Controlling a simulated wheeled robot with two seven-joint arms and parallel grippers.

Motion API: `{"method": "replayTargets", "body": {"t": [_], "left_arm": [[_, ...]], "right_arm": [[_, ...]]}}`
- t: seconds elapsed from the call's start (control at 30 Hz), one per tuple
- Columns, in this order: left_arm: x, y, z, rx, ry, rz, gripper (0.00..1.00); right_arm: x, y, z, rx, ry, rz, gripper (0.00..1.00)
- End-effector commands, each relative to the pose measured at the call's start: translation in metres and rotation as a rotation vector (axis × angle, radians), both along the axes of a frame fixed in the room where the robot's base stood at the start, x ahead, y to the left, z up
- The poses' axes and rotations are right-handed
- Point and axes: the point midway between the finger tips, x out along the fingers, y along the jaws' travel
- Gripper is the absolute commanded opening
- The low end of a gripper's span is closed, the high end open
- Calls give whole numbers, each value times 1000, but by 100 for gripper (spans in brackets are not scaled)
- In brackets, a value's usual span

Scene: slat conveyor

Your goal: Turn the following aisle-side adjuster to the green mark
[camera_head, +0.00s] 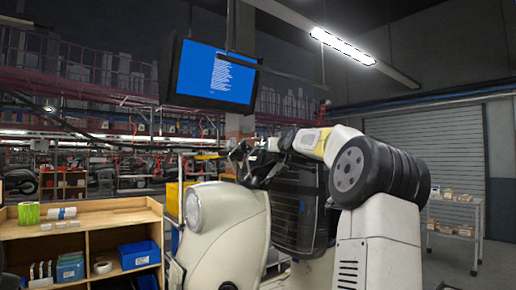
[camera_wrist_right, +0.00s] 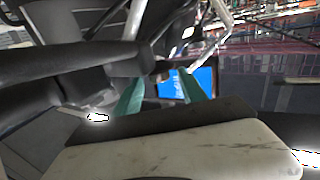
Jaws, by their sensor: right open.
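In the head view, my right gripper (camera_head: 247,168) is at the end of the right arm, which reaches in from the right and bends left above a cream scooter (camera_head: 238,235). The scooter has a round headlight (camera_head: 193,210) at its front. In the right wrist view, the two greenish fingers of my right gripper (camera_wrist_right: 163,92) are apart, with nothing seen held between them. Dark grey parts fill the left of that view, close to the fingers; I cannot tell what they are. I cannot make out the adjuster or a green mark in either view. My left gripper is not in view.
A wooden shelf unit (camera_head: 98,218) with blue bins (camera_head: 138,254) stands at the left, near the scooter. A screen (camera_head: 216,75) hangs above, and it shows behind the fingers in the right wrist view (camera_wrist_right: 205,78). A wire rack (camera_head: 452,222) stands at the right.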

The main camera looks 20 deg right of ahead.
Motion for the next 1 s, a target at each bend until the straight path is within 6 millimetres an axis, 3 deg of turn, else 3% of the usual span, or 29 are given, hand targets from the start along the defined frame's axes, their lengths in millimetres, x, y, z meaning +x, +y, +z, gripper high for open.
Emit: {"method": "replayTargets", "body": {"t": [0.17,0.4,0.43,1.0], "left_arm": [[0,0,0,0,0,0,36],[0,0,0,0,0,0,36],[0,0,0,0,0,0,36],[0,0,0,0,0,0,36]], "right_arm": [[0,0,0,0,0,0,49],[0,0,0,0,0,0,2],[0,0,0,0,0,0,0],[4,7,-4,0,10,-54,0]]}}
